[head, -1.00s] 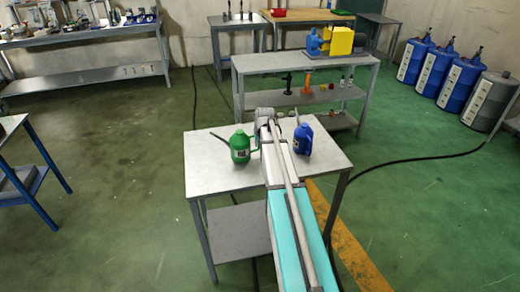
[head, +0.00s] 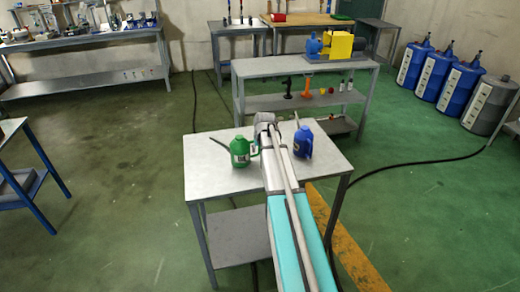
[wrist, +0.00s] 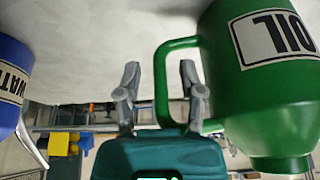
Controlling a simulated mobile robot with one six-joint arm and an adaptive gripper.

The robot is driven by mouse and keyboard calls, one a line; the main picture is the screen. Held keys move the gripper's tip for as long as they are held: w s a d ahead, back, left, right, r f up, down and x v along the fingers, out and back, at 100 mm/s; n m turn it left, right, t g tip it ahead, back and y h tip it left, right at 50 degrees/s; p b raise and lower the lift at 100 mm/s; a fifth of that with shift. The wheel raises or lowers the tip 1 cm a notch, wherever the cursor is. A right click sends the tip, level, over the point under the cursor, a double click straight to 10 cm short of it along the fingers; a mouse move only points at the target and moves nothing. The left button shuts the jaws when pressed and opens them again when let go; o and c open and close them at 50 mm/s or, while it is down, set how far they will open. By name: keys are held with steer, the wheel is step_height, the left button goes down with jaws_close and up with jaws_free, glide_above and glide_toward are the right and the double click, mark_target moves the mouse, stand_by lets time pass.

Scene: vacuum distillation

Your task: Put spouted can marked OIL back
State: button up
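The green can marked OIL (head: 240,152) stands upright on the small grey table, left of my arm, its spout pointing left. In the wrist view, which looks upside down, the can (wrist: 262,85) fills the right side with its label showing. My gripper (wrist: 160,76) is open. The outer bar of the can's handle appears between the two fingers, with a gap on each side. The right finger overlaps the handle loop; I cannot tell whether it is inside it. In the head view my arm hides the fingers.
A blue can marked WATER (head: 303,142) stands on the same table (head: 215,182), right of my arm; it shows at the left in the wrist view (wrist: 10,85). A grey shelf bench (head: 285,68) with a blue-yellow pump (head: 335,45) stands behind. Blue drums (head: 435,75) stand at right.

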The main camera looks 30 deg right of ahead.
steer(key=shift+r, duration=0.1)
steer(key=p+v, duration=1.1)
steer(key=v, duration=0.1)
stand_by(0.7)
steer(key=shift+s, duration=0.1)
steer(key=shift+a, duration=0.1)
stand_by(0.5)
steer(key=s+a+n+g, duration=0.1)
steer(key=s+a, duration=0.5)
steer(key=a, duration=0.3)
steer(key=s+a+f+n+g, duration=0.1)
steer(key=s+a, duration=0.5)
steer(key=a, duration=0.4)
steer(key=s+a+n+g+y, duration=0.1)
steer(key=s+a+g, duration=0.1)
steer(key=s+a, duration=0.5)
steer(key=a, duration=0.3)
steer(key=shift+a+f, duration=0.25)
steer(key=shift+d, duration=0.1)
